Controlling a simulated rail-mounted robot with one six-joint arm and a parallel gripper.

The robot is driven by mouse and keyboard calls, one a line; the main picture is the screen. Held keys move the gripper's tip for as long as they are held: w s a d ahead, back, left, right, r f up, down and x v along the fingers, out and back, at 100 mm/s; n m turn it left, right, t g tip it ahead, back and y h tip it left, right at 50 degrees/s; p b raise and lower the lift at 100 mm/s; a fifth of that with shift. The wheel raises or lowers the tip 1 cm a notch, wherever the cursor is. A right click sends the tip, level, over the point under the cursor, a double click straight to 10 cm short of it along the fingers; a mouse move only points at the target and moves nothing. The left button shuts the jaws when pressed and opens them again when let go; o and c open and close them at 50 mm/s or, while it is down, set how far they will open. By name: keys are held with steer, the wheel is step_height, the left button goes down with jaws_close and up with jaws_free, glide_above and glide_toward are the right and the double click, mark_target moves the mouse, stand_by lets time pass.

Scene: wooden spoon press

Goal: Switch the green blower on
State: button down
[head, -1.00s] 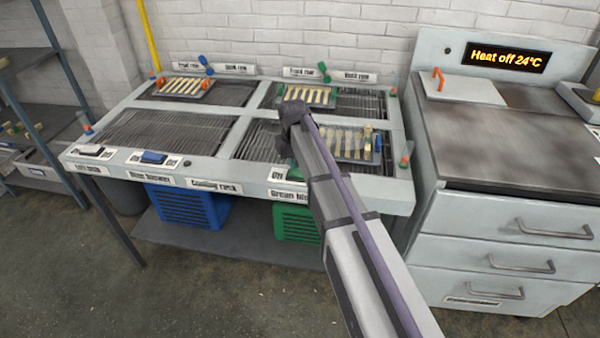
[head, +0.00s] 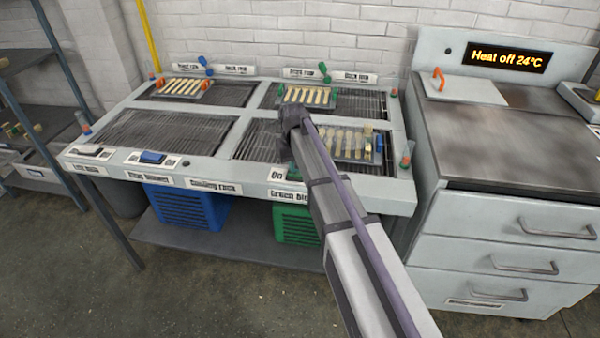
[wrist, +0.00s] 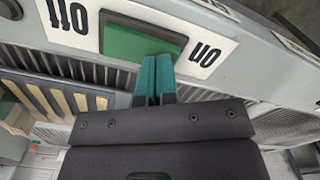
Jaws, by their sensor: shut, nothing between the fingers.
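The green rocker switch (wrist: 142,48) fills the upper middle of the wrist view, between an "Off" label (wrist: 70,18) and an "On" label (wrist: 207,52). My gripper (wrist: 156,72) is shut and empty. Its teal fingertips are at the switch's near edge, towards the "On" side; I cannot tell whether they touch it or which way the rocker is tilted. In the head view the "On" label (head: 278,174) shows on the table's front edge, and my arm hides most of the switch. The green blower (head: 293,225) sits under the table, partly behind my arm.
The grey rack table (head: 215,165) holds trays of wooden spoons, one (head: 352,146) right beside my arm. A blue switch (head: 153,157) and blue blower (head: 187,208) are to the left. A heated bench (head: 500,120) reading "Heat off 24°C" stands right.

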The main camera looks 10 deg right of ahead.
steer(key=shift+f, duration=0.25)
step_height(320, 180, up, 7)
steer(key=p, duration=0.7)
steer(key=shift+r, duration=0.15)
steer(key=shift+s, duration=0.1)
steer(key=s+d+m, duration=0.1)
steer(key=s, duration=2.4)
steer(key=shift+d+m, duration=0.3)
steer(key=shift+d, duration=0.1)
